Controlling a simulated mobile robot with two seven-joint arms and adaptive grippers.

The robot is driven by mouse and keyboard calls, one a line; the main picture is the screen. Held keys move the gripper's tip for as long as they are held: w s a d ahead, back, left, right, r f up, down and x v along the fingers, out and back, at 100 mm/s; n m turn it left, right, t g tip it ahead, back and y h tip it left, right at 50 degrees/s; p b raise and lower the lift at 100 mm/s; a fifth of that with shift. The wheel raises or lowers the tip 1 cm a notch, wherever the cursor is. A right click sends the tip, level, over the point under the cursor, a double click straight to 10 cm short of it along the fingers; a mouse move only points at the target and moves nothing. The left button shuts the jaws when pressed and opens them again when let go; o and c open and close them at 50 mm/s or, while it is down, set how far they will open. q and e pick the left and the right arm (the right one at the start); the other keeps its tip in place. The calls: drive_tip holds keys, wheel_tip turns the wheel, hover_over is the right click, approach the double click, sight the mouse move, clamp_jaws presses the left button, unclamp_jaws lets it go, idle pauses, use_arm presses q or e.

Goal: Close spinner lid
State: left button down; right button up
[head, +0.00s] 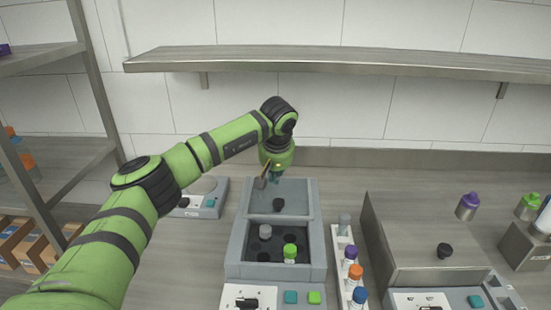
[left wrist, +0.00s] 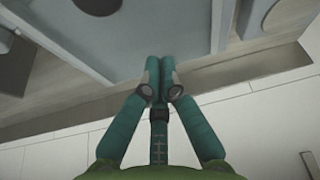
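The spinner (head: 235,250) is a grey box in the middle of the bench in the head view. Its lid (head: 298,196) with a black knob (head: 278,204) lies at the back, leaving the front well open. A green-capped tube (head: 290,252) stands in the well among dark holes. My left gripper (head: 267,178) points down at the lid's back edge. In the left wrist view its fingertips (left wrist: 159,63) are together with nothing visible between them, by the back edge of the lid (left wrist: 150,35). I cannot tell whether they touch it. My right gripper is not in view.
A rack (head: 339,255) of capped tubes stands just right of the spinner. Farther right is a larger grey machine (head: 400,225) with a black knob (head: 445,250). A small device (head: 205,203) sits behind left. A wall shelf (head: 350,60) hangs above the bench.

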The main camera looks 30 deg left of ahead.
use_arm(q)
drive_tip(key=shift+s+d+f+p, duration=0.15)
drive_tip(key=shift+s+d+p, duration=0.2)
drive_tip(key=shift+s+d, duration=0.4)
drive_tip(key=shift+s+d+f+p, duration=0.1)
drive_tip(key=shift+s+d+p, duration=0.3)
drive_tip(key=shift+s, duration=0.5)
